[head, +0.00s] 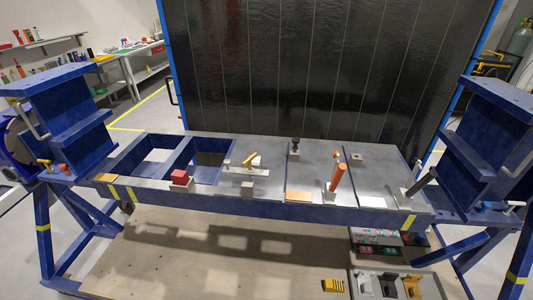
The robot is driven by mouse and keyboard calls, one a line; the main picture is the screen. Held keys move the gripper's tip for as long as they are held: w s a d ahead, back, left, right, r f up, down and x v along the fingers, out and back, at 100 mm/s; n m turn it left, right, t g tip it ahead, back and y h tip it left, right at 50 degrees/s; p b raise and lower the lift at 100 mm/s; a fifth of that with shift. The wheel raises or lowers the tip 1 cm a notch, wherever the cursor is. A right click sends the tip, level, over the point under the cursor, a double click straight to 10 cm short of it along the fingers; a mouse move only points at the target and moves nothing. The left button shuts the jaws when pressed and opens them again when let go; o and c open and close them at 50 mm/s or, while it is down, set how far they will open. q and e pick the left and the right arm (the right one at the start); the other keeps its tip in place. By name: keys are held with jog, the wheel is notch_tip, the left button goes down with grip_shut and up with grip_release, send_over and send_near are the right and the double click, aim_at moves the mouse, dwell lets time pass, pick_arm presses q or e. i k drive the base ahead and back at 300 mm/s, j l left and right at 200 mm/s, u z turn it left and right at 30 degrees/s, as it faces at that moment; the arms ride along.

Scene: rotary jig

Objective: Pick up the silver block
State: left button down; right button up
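A small silver-grey block (247,188) is at the front edge of the jig's grey worktop (312,152), just below a flat light plate (245,171). I cannot tell for sure whether it is the silver block named, since other small grey blocks are on the top. One grey block (356,156) with a dark spot on top sits near the back right. Neither of my grippers shows in the head view.
A red block (180,177) sits left, by open frame bays. An orange cylinder (338,176) and a dark cylinder (424,180) rise at the right. Blue uprights (70,118) flank the top. A bin (398,286) and yellow block (333,286) are below.

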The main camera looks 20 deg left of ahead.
aim_at(257, 162)
jog(key=k+j+u, duration=0.1)
jog(key=j+u, duration=0.3)
jog(key=j, duration=0.45)
jog(key=j+u, duration=0.4)
jog(key=j, duration=0.45)
